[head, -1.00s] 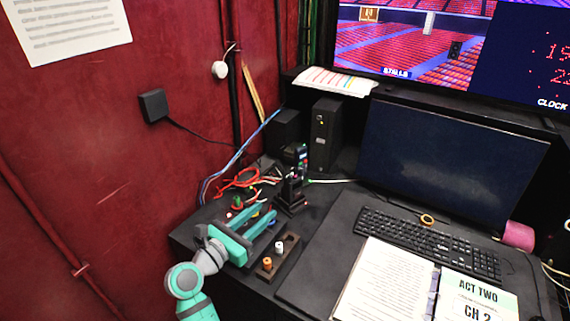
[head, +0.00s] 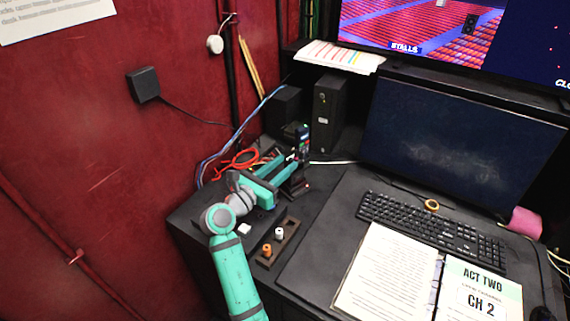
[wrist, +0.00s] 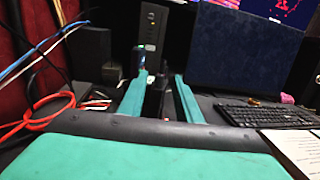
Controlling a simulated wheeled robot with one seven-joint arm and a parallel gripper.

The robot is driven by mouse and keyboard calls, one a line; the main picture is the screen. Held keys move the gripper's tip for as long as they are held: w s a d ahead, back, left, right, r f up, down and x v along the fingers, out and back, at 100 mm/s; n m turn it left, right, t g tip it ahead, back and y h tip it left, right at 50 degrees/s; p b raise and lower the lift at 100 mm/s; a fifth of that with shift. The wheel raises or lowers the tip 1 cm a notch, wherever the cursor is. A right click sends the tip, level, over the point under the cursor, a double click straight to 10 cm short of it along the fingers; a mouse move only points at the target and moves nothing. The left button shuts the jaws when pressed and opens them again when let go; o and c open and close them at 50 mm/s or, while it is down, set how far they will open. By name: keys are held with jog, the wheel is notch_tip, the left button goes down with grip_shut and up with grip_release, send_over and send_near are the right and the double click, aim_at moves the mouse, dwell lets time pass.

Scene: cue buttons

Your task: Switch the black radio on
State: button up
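The black radio (head: 302,143) stands upright in a dark stand at the back of the black desk, with a small green spot near its top. My gripper (head: 284,168) has two teal fingers pointed at the radio and stand. In the wrist view the fingers (wrist: 162,76) are apart. The dark upright shape of the radio (wrist: 142,60) shows by the left fingertip, and dark parts of the stand show between the fingers. I cannot tell whether a finger touches the radio. Its controls are too small to make out.
A dark block with a white and an orange peg (head: 267,250) lies right of my arm. Red cables (head: 240,160) lie left behind the gripper. A black computer box (head: 326,112), a monitor (head: 462,150) and a keyboard (head: 430,228) stand beyond and to the right.

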jog(key=shift+w+d, duration=0.35)
jog(key=shift+w, duration=0.1)
grip_shut()
jog(key=shift+a+m+h, duration=0.1)
jog(key=shift+m+h, duration=0.2)
jog(key=m+g+h, duration=0.2)
jog(key=g, duration=0.2)
jog(key=w+m+g+h, duration=0.1)
jog(key=m+g+h, duration=0.1)
jog(key=m+g, duration=0.1)
jog(key=a+m+g+h, duration=0.1)
jog(key=m+g+h, duration=0.1)
jog(key=m+g, duration=0.1)
jog(key=shift+w+g, duration=0.4)
jog(key=shift+g, duration=0.4)
jog(key=shift+w+m+g+h, duration=0.2)
jog(key=shift+m+g+h, duration=0.1)
jog(key=shift+m+g, duration=0.75)
